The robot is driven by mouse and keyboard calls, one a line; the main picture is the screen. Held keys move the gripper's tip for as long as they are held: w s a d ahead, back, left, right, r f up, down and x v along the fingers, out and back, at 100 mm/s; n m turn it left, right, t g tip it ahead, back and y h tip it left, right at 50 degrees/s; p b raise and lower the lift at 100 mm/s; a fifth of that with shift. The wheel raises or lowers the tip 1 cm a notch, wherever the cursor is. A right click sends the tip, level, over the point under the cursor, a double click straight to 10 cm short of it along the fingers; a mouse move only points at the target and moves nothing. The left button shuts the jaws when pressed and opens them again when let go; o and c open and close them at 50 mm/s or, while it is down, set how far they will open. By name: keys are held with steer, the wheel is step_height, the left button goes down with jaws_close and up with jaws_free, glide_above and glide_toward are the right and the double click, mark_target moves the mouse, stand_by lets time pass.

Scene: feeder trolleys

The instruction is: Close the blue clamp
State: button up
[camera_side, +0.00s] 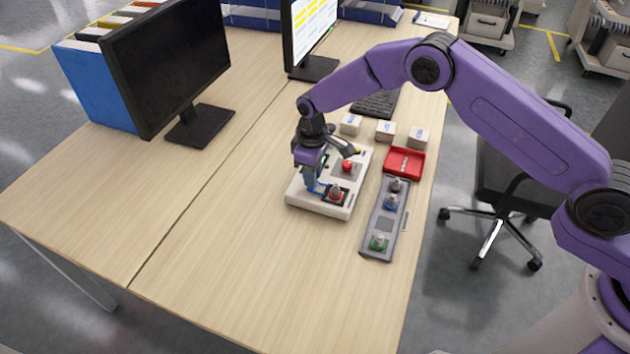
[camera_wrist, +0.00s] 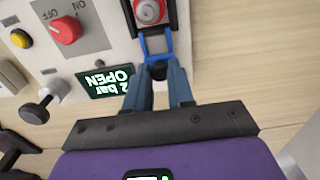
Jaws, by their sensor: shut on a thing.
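The blue clamp (camera_wrist: 158,45) shows in the wrist view at the top, on the edge of a white fixture box (camera_wrist: 110,40). Its blue lever ends in a dark tip between my fingers. My gripper (camera_wrist: 160,90) is shut on this lever. A round grey and red part (camera_wrist: 149,11) sits in the dark seat behind the clamp. In the side view my gripper (camera_side: 311,188) points down at the left part of the white box (camera_side: 318,208). The blue clamp (camera_side: 320,187) is partly hidden there by my gripper. A small display (camera_wrist: 106,80) on the box reads "2 bar OPEN".
The box carries a red ON/OFF knob (camera_wrist: 66,30), a yellow button (camera_wrist: 20,38) and a black lever (camera_wrist: 42,104). A grey tray (camera_side: 372,240) with several parts and a red bin (camera_side: 404,163) stand to the right. Monitors stand behind; the table's front is clear.

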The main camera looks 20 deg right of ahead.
mark_target(317, 191)
steer(key=shift+s+d, duration=0.1)
steer(key=shift+s, duration=0.05)
steer(key=shift+s+d, duration=1.1)
steer(key=o, duration=0.7)
steer(key=shift+w+a+r, duration=0.25)
steer(key=shift+r, duration=0.9)
steer(key=shift+w+a+r, duration=0.25)
steer(key=shift+r, duration=0.95)
steer(key=shift+w+a+r, duration=0.25)
steer(key=shift+r, duration=0.9)
